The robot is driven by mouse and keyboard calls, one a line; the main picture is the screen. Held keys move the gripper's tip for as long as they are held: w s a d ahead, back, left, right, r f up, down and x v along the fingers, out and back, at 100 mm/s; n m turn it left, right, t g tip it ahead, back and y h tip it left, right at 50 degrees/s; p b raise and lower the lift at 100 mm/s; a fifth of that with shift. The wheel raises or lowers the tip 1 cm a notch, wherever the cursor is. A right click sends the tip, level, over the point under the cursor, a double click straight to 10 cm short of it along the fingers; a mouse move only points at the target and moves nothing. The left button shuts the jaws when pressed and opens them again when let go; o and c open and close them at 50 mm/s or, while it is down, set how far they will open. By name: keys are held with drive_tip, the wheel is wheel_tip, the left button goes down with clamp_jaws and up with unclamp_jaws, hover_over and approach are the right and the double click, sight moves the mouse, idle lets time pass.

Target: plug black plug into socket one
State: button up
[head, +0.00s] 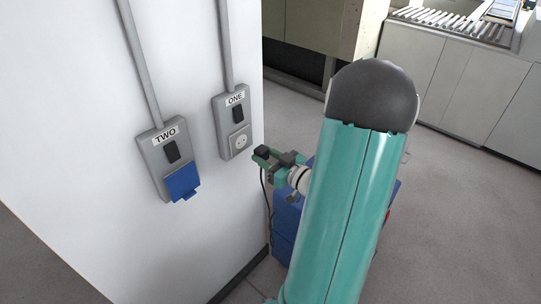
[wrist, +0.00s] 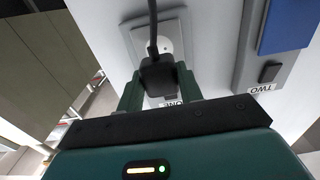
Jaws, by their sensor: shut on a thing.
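My gripper (head: 266,156) is shut on the black plug (wrist: 157,76). In the wrist view the plug sits between the two green fingers, with its black cable running up past it. In the head view the cable hangs down below the gripper. Socket one (head: 240,142) is a white round-faced outlet at the bottom of the grey panel labelled ONE (head: 233,119), uncovered. The plug is in front and to the right of it, apart from it in the head view. In the wrist view the socket (wrist: 172,43) is partly hidden behind the plug and cable. The pins are not visible.
To the left, panel TWO (head: 164,151) has a blue cover (head: 182,182) sticking out from the wall. A blue box (head: 284,226) stands on the floor below my gripper, partly hidden by my arm. Grey cabinets (head: 459,83) stand at the back right.

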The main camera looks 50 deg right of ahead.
sight(241, 142)
drive_tip(key=shift+w, duration=0.1)
drive_tip(key=shift+w, duration=2.8)
drive_tip(key=shift+w+a, duration=0.1)
drive_tip(key=shift+w, duration=0.45)
drive_tip(key=o, duration=1.1)
drive_tip(key=s, duration=1.4)
drive_tip(key=shift+d, duration=0.2)
drive_tip(key=shift+w, duration=0.1)
